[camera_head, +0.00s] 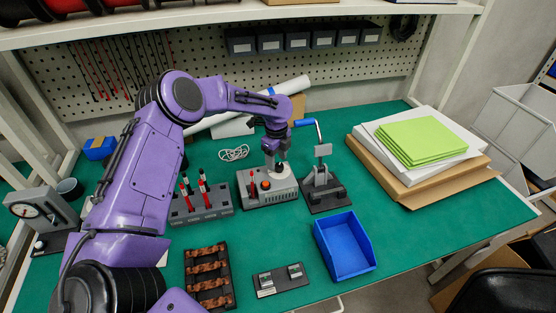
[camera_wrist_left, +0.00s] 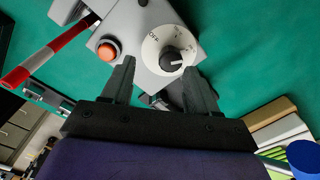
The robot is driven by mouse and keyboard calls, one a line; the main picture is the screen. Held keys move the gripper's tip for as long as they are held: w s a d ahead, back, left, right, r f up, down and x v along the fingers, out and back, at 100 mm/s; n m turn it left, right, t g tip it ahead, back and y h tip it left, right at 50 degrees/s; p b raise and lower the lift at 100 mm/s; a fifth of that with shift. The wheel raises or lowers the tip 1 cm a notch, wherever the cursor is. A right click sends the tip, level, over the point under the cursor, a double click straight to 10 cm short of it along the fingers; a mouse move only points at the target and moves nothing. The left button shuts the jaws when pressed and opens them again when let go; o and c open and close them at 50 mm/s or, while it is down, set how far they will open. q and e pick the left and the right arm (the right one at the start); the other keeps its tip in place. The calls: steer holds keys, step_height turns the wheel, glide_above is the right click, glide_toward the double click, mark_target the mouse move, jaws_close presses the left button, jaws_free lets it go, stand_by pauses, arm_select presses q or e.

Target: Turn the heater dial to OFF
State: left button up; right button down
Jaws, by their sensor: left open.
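The grey heater box (camera_head: 262,198) stands mid-bench, with an orange button (camera_head: 265,184) on top. In the left wrist view its white dial (camera_wrist_left: 160,38) carries a black knob (camera_wrist_left: 172,61), and the letters OFF show on the upper-left part of the dial face. The knob's light mark seems to face right, away from OFF. My left gripper (camera_head: 276,165) is above the box and hides the dial in the head view. In the left wrist view its open fingers (camera_wrist_left: 158,67) stand either side of the knob's near side; contact cannot be told. My right gripper is not in view.
A rack (camera_head: 204,214) of red-handled tools stands left of the box, a press-like stand (camera_head: 325,197) right of it. In front are a blue bin (camera_head: 343,245), a black tray of copper parts (camera_head: 209,276) and a small dark plate (camera_head: 281,280). Green sheets (camera_head: 423,141) lie stacked at right.

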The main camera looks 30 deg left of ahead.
mark_target(280, 164)
arm_select(q)
steer(key=w+f, duration=0.1)
steer(key=f, duration=0.1)
steer(key=w+f, duration=0.1)
steer(key=f, duration=0.1)
steer(key=shift+w, duration=0.15)
steer(key=shift+s+r, duration=0.4)
steer(key=shift+s, duration=0.05)
steer(key=c, duration=0.4)
steer(key=shift+d, duration=0.1)
steer(key=c, duration=0.5)
steer(key=shift+c, duration=0.7)
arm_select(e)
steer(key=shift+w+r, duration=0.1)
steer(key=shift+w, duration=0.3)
